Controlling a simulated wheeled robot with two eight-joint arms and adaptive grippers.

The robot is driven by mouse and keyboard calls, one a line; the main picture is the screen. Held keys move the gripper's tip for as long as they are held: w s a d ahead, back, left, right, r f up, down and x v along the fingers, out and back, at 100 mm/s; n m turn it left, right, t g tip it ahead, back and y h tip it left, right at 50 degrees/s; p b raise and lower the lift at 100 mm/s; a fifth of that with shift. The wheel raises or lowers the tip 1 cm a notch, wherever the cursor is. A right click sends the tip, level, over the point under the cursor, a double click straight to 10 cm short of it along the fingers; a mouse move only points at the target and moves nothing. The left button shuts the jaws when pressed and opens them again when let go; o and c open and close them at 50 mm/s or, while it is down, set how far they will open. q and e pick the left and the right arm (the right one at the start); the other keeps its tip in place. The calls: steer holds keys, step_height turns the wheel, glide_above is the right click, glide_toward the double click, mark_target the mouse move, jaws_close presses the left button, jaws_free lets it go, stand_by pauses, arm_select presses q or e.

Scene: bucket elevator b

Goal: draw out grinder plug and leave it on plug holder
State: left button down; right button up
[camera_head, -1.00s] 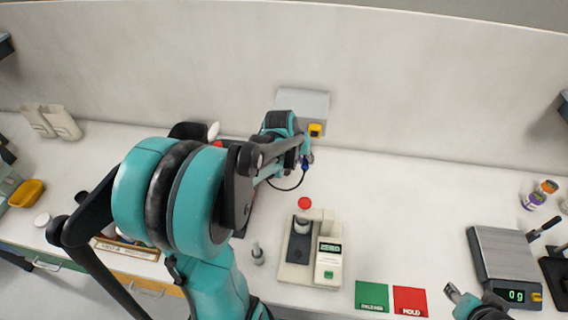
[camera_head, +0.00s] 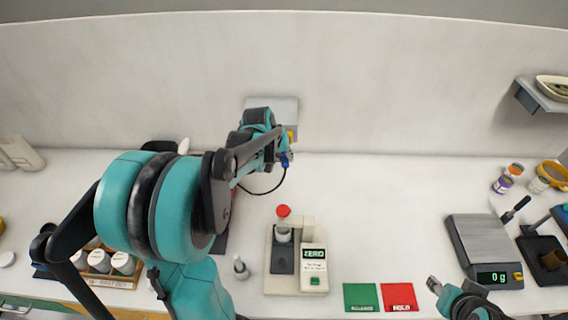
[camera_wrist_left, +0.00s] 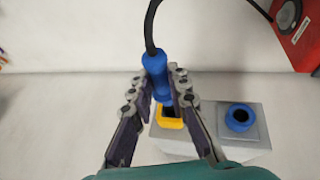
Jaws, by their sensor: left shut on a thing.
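My left gripper (camera_head: 286,154) is shut on the blue grinder plug (camera_wrist_left: 155,68); the plug also shows in the head view (camera_head: 285,162). A black cable (camera_wrist_left: 151,25) rises from its top. Just beyond the plug's lower end is a yellow socket (camera_wrist_left: 172,122) on a grey wall box (camera_head: 270,104). A dark opening shows in the socket beside the plug, but I cannot tell whether the tip is inside. A blue ring (camera_wrist_left: 239,118), perhaps the plug holder, is to the right on the box, apart from the plug. My right gripper (camera_head: 433,283) is low at the right; its jaws are unclear.
A red machine (camera_wrist_left: 300,35) stands near the box. On the bench are a ZERO-labelled device (camera_head: 312,270), green (camera_head: 361,298) and red (camera_head: 399,297) pads, and a scale (camera_head: 483,240) at the right.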

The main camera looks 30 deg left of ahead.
arm_select(q)
steer(key=shift+w+a, duration=0.4)
steer(key=shift+w, duration=0.35)
stand_by(1.2)
steer(key=shift+w+a+b, duration=0.25)
steer(key=shift+w+a, duration=0.2)
steer(key=shift+w, duration=0.3)
steer(key=shift+w+a+b, duration=0.2)
steer(key=shift+w+a, duration=0.2)
steer(key=shift+w, duration=0.35)
steer(key=c, duration=1.5)
jaws_free()
steer(key=shift+r, duration=0.1)
steer(key=shift+o, duration=0.7)
steer(key=v, duration=1.1)
steer(key=shift+s+r, duration=0.15)
steer(key=shift+r, duration=0.25)
steer(key=shift+a, duration=0.1)
